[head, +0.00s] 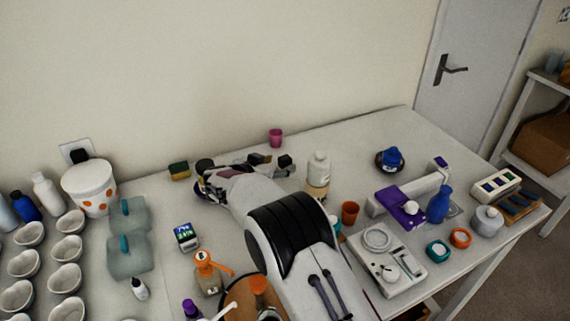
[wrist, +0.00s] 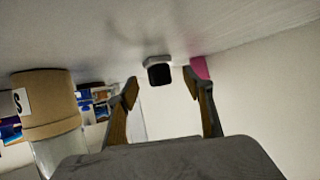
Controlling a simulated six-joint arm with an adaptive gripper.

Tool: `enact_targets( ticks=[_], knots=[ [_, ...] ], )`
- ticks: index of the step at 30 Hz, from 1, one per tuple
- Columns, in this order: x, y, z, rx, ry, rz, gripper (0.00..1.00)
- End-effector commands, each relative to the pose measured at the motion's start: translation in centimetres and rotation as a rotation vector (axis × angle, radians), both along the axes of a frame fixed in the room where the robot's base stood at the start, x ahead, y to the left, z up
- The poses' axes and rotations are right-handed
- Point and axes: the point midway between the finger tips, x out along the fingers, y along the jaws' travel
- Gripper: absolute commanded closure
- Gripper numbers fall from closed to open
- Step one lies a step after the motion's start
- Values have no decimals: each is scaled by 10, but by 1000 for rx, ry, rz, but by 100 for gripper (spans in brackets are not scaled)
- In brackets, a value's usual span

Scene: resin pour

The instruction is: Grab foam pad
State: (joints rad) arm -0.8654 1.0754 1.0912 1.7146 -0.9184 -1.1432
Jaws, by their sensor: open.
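A small dark block (head: 285,161), which looks like the foam pad, sits on the table near the back wall. In the wrist view it is a black block (wrist: 159,74) with a pale grey edge, seen between and beyond the fingertips. My gripper (head: 264,163) is open, low over the table, just left of the block in the head view. In the wrist view both fingers of my gripper (wrist: 160,88) stand apart with nothing between them. I cannot tell the exact gap to the block.
A pink cup (head: 275,138) stands behind the block. A white and tan bottle (head: 318,172) stands to its right and is close in the wrist view (wrist: 48,105).

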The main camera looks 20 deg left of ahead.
Motion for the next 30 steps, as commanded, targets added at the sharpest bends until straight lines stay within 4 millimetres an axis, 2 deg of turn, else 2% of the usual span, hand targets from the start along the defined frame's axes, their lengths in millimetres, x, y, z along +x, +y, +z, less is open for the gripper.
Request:
enact_targets(
  ticks=[6, 13, 30],
  knots=[
    [21, -7, -9, 1, 0, -2, 49],
    [36, -10, -16, 2, 0, 0, 49],
    [39, -10, -18, 2, 0, 1, 49]
  ],
)
